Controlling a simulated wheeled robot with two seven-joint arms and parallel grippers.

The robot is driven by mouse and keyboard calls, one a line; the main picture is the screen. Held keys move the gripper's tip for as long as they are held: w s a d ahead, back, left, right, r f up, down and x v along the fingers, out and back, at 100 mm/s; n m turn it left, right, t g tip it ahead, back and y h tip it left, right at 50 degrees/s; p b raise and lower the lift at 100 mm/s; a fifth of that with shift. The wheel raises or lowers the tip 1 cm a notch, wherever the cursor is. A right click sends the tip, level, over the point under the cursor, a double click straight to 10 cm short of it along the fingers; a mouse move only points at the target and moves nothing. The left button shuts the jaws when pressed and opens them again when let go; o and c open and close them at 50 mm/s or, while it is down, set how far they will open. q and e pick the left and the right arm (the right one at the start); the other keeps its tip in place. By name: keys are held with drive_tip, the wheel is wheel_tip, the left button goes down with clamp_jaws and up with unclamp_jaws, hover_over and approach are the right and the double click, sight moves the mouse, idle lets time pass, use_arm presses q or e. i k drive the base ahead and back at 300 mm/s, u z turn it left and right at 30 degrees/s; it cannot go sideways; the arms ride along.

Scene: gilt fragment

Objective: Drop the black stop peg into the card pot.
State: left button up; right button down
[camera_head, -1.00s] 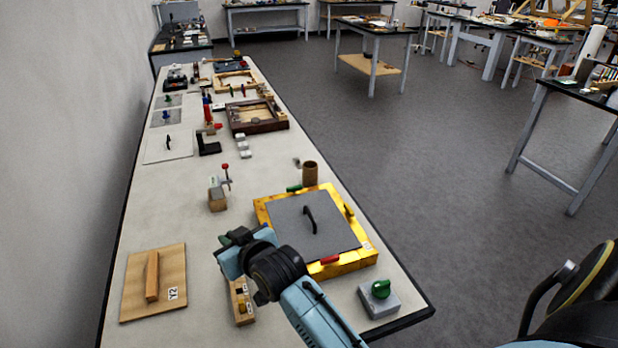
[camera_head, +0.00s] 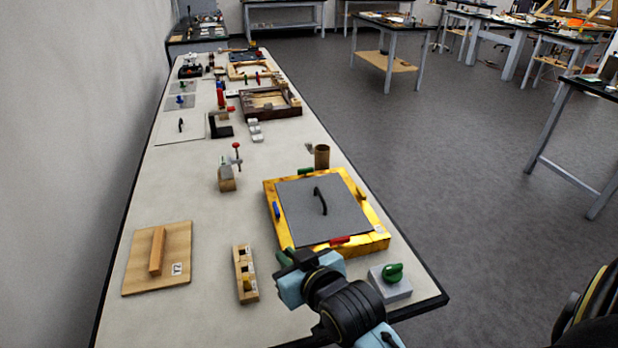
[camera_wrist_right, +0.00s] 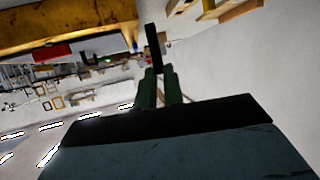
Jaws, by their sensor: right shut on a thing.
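My right gripper (camera_head: 284,259) is over the near left corner of the yellow frame in the head view. In the right wrist view its two dark green fingers (camera_wrist_right: 158,88) are shut on the black stop peg (camera_wrist_right: 152,45), which sticks out beyond the fingertips. The peg cannot be made out in the head view. The card pot (camera_head: 321,157) is a brown open cylinder standing upright beyond the frame's far edge, well apart from my gripper. My left gripper is not in view.
The yellow frame (camera_head: 376,240) holds a grey panel with a black handle and has coloured pegs around it. A wooden block (camera_head: 246,273) with holes and a yellow peg lies left of my gripper. A grey box with a green knob (camera_head: 391,282) is on the right. A small clamp (camera_head: 228,177) stands farther back.

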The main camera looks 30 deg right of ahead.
sight(322, 159)
drive_tip(key=k, duration=1.6)
drive_tip(key=z, duration=1.95)
drive_tip(key=i, duration=3.45)
drive_tip(key=u, duration=3.6)
